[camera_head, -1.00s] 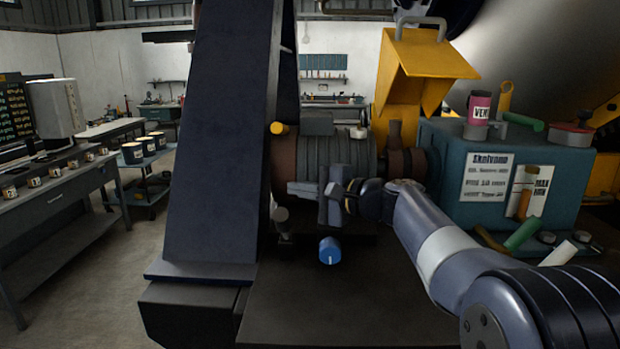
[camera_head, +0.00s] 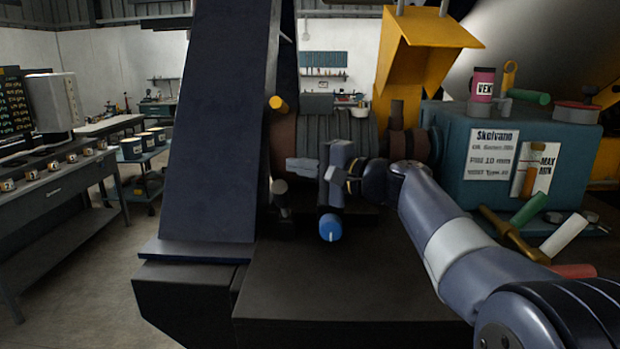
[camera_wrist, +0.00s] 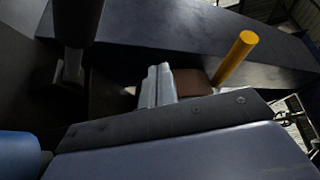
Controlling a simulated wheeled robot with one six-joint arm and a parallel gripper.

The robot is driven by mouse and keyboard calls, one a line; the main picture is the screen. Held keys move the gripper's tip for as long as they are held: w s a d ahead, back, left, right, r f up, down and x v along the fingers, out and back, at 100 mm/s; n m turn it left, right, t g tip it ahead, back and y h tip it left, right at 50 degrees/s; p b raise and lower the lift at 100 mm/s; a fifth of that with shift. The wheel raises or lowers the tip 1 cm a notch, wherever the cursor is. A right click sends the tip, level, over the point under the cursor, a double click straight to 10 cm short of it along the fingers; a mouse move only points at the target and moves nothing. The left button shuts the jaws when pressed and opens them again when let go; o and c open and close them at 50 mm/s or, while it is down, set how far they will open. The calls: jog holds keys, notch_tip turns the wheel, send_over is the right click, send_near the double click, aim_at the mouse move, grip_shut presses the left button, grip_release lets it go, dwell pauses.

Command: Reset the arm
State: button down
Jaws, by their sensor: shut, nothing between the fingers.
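My gripper (camera_head: 303,165) shows in the head view at the end of my arm, which reaches in from the lower right. Its pale fingers are together, with nothing held, and point left in front of the ribbed motor (camera_head: 345,130). In the wrist view the fingertips (camera_wrist: 156,86) are side by side, with a brown part behind them. A blue knob (camera_head: 330,229) shows just below my gripper in the head view. A dark upright handle (camera_head: 280,188) is at its left. My wrist hides part of the motor.
A sloped dark blue guard (camera_head: 207,130) rises left of my gripper. An orange-yellow peg (camera_head: 277,103) sits near the guard; it also shows in the wrist view (camera_wrist: 236,58). A teal tank (camera_head: 450,150) with loose tools stands right, and a yellow hood (camera_head: 415,45) behind.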

jog(key=s+r+n+b, duration=0.1)
jog(key=s+r+b, duration=0.45)
jog(key=r, duration=0.35)
jog(key=w+f+m+p, duration=0.1)
jog(key=w+f+p, duration=0.1)
jog(key=p, duration=0.3)
jog(key=w+f+m+p, duration=0.1)
jog(key=w+f+p, duration=0.2)
jog(key=p, duration=0.3)
jog(key=w+f+m+g+h+p, duration=0.1)
jog(key=w+f+p, duration=0.2)
jog(key=f+p, duration=0.2)
jog(key=shift+w+d+m+p, duration=0.15)
jog(key=shift+d+m+p, duration=0.1)
jog(key=shift+m+p, duration=0.15)
dwell(0.5)
